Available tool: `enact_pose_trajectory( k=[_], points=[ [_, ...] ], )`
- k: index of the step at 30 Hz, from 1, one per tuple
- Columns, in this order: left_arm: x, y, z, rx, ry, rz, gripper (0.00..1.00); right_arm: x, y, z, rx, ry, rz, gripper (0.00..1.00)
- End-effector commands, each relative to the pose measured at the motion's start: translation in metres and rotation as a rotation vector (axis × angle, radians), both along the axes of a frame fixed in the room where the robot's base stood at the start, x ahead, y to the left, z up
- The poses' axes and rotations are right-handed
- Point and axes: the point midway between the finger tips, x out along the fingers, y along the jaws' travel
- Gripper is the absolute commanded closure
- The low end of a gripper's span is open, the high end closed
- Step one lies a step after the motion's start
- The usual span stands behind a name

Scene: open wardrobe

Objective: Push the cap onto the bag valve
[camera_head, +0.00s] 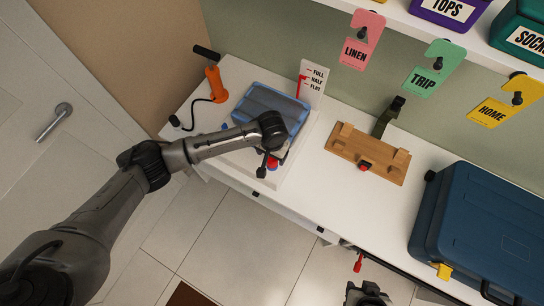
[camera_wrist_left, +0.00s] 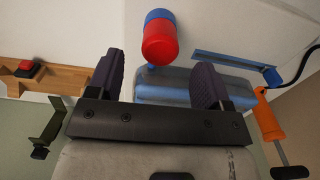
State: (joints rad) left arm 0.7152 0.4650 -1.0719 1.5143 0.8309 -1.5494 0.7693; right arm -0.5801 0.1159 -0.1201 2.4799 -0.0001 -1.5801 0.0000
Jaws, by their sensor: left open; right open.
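The blue storage bag (camera_head: 268,103) lies on a white tray (camera_head: 310,135) on the counter. It also shows in the left wrist view (camera_wrist_left: 180,88). A red and blue cylinder (camera_wrist_left: 160,38) stands beyond my left fingertips in that view; I cannot tell whether it is the cap. Its red part shows in the head view (camera_head: 272,162) under my left gripper. My left gripper (camera_wrist_left: 158,80) is open and empty, its fingers apart over the bag's near side. The valve cannot be told clearly. My right gripper (camera_head: 366,290) is open, low in front of the counter.
An orange pump (camera_head: 215,85) with a black hose stands left of the bag. A gauge card (camera_head: 313,80) stands behind it. A wooden board (camera_head: 368,155) with a red button and a blue case (camera_head: 480,235) are to the right. Tags hang above. Counter between bag and board is clear.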

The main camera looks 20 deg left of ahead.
Motion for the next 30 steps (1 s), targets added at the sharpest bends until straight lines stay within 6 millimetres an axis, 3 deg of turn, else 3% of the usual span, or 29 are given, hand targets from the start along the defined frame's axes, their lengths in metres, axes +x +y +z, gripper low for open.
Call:
enact_pose_trajectory(
  k=[1, 6, 12, 19, 30],
  points=[
    [0.001, 0.0, 0.014, -0.001, -0.003, -0.001, 0.27, 0.0, 0.0, 0.004, -0.001, 0.0, 0.001, 0.57],
    [0.001, 0.0, 0.045, 0.0, -0.003, 0.0, 0.27, 0.0, -0.002, 0.009, -0.007, 0.0, 0.005, 0.57],
    [0.0, 0.0, 0.072, -0.001, -0.002, -0.001, 0.27, 0.0, -0.003, 0.012, -0.009, 0.0, 0.006, 0.57],
    [0.0, 0.0, 0.085, 0.001, -0.001, -0.001, 0.27, 0.0, -0.002, 0.014, -0.008, 0.0, 0.005, 0.57],
    [0.0, 0.0, 0.086, 0.001, -0.001, 0.0, 0.27, 0.0, 0.0, 0.014, 0.0, 0.0, 0.0, 0.57]
  ],
)
